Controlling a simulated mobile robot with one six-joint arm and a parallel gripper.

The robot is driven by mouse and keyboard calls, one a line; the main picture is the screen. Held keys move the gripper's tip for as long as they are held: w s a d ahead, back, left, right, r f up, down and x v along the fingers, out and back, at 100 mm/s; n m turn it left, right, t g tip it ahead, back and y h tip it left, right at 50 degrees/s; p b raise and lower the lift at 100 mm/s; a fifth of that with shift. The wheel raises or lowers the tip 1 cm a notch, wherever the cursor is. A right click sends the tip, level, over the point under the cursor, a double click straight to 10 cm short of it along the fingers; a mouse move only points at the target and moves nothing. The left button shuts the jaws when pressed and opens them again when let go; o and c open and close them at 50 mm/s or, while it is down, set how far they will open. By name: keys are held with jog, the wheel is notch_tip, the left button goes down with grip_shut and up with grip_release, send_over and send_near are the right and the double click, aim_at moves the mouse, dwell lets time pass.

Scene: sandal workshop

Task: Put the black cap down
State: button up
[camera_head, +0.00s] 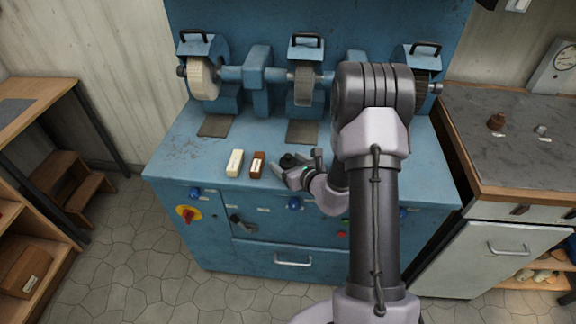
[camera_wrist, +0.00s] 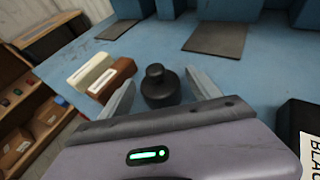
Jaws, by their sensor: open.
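The black cap (camera_wrist: 158,90), round with a small knob on top, sits upright on the blue bench (camera_head: 190,150) near its front edge. It also shows in the head view (camera_head: 288,160), partly hidden by my gripper (camera_head: 284,172). In the wrist view my gripper (camera_wrist: 162,92) is open, with one finger on each side of the cap. A gap shows beside the cap at the fingers, and its lower part is hidden by the gripper body.
A cream block (camera_head: 235,163) and a brown block (camera_head: 257,165) lie just left of the cap. A black object with a label (camera_wrist: 312,150) is close at right in the wrist view. Grinding wheels (camera_head: 203,80) stand behind. Bench left of the blocks is clear.

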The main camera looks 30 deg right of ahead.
jog(key=shift+r, duration=0.15)
jog(key=c, duration=1.5)
